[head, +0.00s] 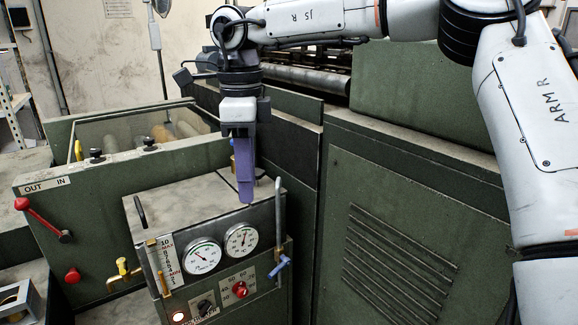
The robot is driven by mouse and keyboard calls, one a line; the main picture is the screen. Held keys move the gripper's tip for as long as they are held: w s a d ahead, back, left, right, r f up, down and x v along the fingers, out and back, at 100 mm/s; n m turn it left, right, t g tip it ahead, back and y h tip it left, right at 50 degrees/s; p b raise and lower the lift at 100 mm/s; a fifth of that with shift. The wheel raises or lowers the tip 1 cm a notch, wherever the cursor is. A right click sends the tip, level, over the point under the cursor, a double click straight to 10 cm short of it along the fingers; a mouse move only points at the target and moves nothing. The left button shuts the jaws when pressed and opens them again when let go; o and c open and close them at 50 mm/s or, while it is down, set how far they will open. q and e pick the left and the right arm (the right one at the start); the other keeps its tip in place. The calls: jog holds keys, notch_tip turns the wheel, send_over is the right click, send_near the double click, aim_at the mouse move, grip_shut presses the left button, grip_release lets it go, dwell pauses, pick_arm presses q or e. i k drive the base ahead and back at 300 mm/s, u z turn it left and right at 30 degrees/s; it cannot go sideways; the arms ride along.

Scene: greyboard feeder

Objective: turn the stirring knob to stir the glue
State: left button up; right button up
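The dark green glue unit (160,250) stands at the front, with a grey flat top. I cannot tell for sure which control is the stirring knob. A red round knob (240,289) with numbers around it and a small black knob (205,306) sit on its front face. A brass piece (233,163) shows partly behind my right gripper. My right gripper (245,192) points down over the rear right part of the top, with purple fingers that overlap in this view. Nothing is visibly held; their gap is hidden. My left gripper is not in view.
Two round gauges (203,256) and a blue-handled valve (279,266) are on the unit's front. A vertical rod (278,220) rises at its right edge. A red lever (42,218) is at left. A large green machine cabinet (405,220) fills the right.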

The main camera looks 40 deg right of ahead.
aim_at(259, 173)
jog(key=z, duration=0.45)
jog(key=i, duration=1)
